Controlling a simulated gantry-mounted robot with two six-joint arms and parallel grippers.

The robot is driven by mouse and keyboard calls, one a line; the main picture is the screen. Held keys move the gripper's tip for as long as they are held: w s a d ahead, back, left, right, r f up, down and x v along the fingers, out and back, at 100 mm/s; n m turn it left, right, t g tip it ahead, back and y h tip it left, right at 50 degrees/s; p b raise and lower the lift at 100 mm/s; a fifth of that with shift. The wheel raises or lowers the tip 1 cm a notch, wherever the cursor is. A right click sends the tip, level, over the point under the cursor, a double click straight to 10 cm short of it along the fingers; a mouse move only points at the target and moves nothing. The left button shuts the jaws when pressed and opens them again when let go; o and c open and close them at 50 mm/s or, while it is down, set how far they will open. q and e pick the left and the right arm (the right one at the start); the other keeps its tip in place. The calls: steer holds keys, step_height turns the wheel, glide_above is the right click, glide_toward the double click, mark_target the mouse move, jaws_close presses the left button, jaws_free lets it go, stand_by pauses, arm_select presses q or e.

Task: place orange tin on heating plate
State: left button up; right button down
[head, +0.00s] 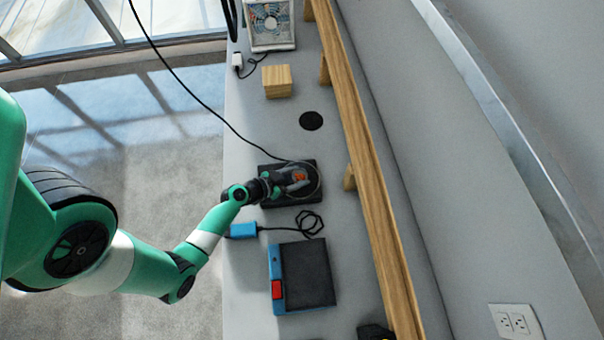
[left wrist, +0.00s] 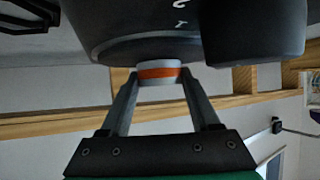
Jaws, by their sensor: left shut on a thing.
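The orange tin (head: 299,175), with an orange band between pale ends, sits between the fingers of my left gripper (head: 292,182). In the left wrist view the tin (left wrist: 159,73) is between the two fingertips of the left gripper (left wrist: 160,92), which is shut on it. The heating plate (head: 275,201) is a black box with a round top, directly under the gripper in the head view. In the left wrist view its dark round body (left wrist: 140,35) fills the top, close against the tin. I cannot tell whether they touch. My right gripper is not in view.
A blue and black box with a red part (head: 305,275) lies nearer, beside a blue adapter (head: 243,230) with coiled cable. A wooden block (head: 277,81), black disc (head: 311,121) and fan unit (head: 270,23) are farther back. A wooden rail (head: 363,150) runs along the right.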

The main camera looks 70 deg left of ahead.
arm_select(q)
steer(key=shift+s, duration=0.1)
steer(key=shift+f, duration=0.2)
steer(key=o, duration=1.3)
steer(key=shift+r, duration=0.1)
steer(key=shift+o, duration=0.2)
